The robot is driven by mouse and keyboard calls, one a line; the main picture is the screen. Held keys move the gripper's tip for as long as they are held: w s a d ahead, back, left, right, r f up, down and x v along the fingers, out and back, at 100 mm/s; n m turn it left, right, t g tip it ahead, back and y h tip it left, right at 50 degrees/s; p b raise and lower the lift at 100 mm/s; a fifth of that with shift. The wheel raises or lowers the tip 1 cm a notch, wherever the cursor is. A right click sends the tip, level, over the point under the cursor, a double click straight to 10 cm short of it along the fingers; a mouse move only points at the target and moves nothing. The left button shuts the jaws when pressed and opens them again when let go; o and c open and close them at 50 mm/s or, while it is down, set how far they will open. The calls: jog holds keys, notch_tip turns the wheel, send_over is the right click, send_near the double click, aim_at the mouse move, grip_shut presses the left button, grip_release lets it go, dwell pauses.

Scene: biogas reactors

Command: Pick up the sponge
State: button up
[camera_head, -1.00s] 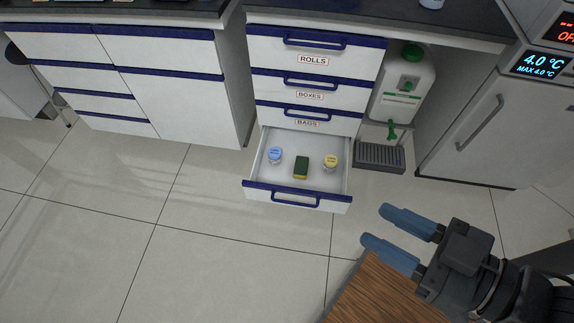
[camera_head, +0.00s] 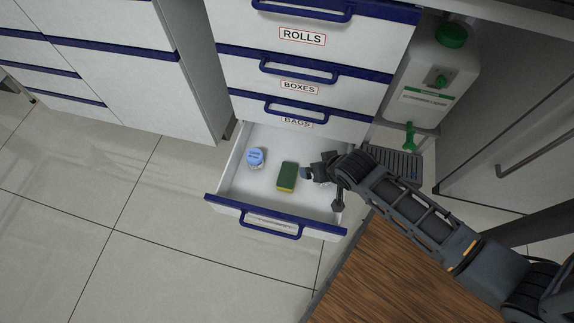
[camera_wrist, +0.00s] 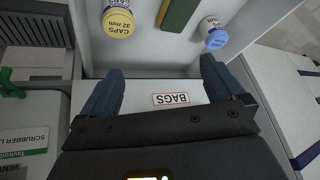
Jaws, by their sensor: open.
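The sponge (camera_head: 287,176), green on top with a yellow side, lies in the open bottom drawer (camera_head: 232,206). It lies right of a blue-capped jar (camera_head: 256,158). My gripper (camera_head: 308,172) is over the right part of the drawer, just right of the sponge in the head view. In the wrist view the sponge (camera_wrist: 179,14) is cut off by the top edge, beyond my blue fingers. My gripper (camera_wrist: 160,82) is open there, with nothing between its fingers.
A yellow-capped jar (camera_wrist: 118,20) shows beside the sponge in the wrist view; my arm hides it in the head view. Closed drawers labelled ROLLS, BOXES and BAGS (camera_head: 300,122) rise behind. A wooden surface (camera_head: 390,270) lies at lower right, with a white canister (camera_head: 438,75) at upper right.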

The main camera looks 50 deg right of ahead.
jog(key=w+d+f+m+g+b, duration=0.2)
jog(key=w+f+b, duration=0.25)
jog(key=f, duration=0.35)
jog(key=m+g+y+b, duration=0.2)
jog(key=m+g+b, duration=0.1)
send_over(288, 175)
notch_tip(288, 175, down, 4)
jog(key=shift+s+d+f, duration=0.1)
jog(key=shift+d+f, duration=0.05)
jog(key=shift+w+f+m+b, duration=0.1)
jog(key=shift+w+m+b, duration=0.1)
jog(key=shift+m+b, duration=0.1)
jog(key=shift+w+a+f+y, duration=0.15)
jog(key=shift+a+f+y, duration=0.05)
jog(key=shift+y, duration=0.1)
notch_tip(288, 175, down, 7)
jog(key=b, duration=0.5)
jog(key=shift+f, duration=0.15)
jog(key=shift+d, duration=0.1)
jog(key=shift+c, duration=0.4)
